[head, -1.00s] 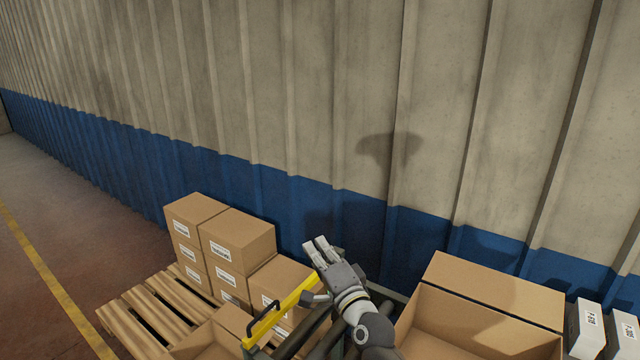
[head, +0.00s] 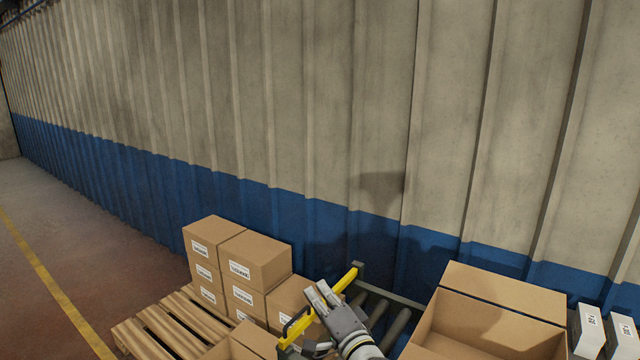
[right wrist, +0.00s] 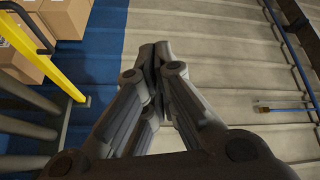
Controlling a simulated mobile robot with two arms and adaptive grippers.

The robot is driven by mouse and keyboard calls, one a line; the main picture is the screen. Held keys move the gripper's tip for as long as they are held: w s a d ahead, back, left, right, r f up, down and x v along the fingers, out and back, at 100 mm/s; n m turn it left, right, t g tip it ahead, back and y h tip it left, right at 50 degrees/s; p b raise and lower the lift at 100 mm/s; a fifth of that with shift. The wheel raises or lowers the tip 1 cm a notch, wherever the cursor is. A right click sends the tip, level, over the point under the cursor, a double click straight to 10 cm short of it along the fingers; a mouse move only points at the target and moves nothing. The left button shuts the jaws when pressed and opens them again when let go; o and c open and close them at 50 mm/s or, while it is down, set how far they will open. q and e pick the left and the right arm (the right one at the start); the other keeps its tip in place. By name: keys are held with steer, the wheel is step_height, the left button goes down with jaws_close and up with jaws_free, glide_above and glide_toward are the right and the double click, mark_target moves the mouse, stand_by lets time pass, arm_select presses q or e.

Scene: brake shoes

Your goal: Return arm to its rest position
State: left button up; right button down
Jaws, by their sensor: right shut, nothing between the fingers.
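My right gripper (head: 322,296) is low in the middle of the head view, in front of stacked cardboard boxes and beside a yellow bar. It is shut and holds nothing. In the right wrist view its fingers (right wrist: 157,62) meet at their tips, with the wall behind them. My left gripper is not in view.
A yellow bar (head: 346,279) with a black handle stands at a roller conveyor (head: 395,329). Stacked boxes (head: 254,260) stand on a wooden pallet (head: 160,326). An open carton (head: 500,292) and white boxes (head: 588,330) are on the right. A ribbed wall (head: 330,100) closes the back.

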steer(key=s+d+f+n+g+h, duration=0.2)
steer(key=s+d+f+n+g, duration=0.25)
steer(key=s+f, duration=0.45)
steer(key=s+d+f+n+g+h, duration=0.1)
steer(key=s+d+f+n+g, duration=0.3)
steer(key=s+f, duration=0.5)
steer(key=s+d+f+n+g+h, duration=0.1)
steer(key=s+d+f+g+h, duration=0.15)
steer(key=s+d, duration=0.6)
steer(key=s+d+f+n+g+h, duration=0.2)
steer(key=s+d+h, duration=0.15)
steer(key=s, duration=1.05)
step_height(320, 180, down, 28)
steer(key=s+g+b, duration=0.1)
steer(key=s+g, duration=0.1)
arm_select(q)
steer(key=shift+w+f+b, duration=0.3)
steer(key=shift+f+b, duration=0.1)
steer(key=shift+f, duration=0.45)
arm_select(e)
steer(key=s+d+f, duration=0.2)
steer(key=s+f, duration=0.5)
steer(key=s, duration=0.1)
steer(key=s+d+f, duration=0.1)
steer(key=s+f, duration=0.7)
steer(key=shift+s+d+f+g, duration=0.15)
steer(key=shift+d+f+g, duration=0.05)
steer(key=shift+d+g, duration=0.2)
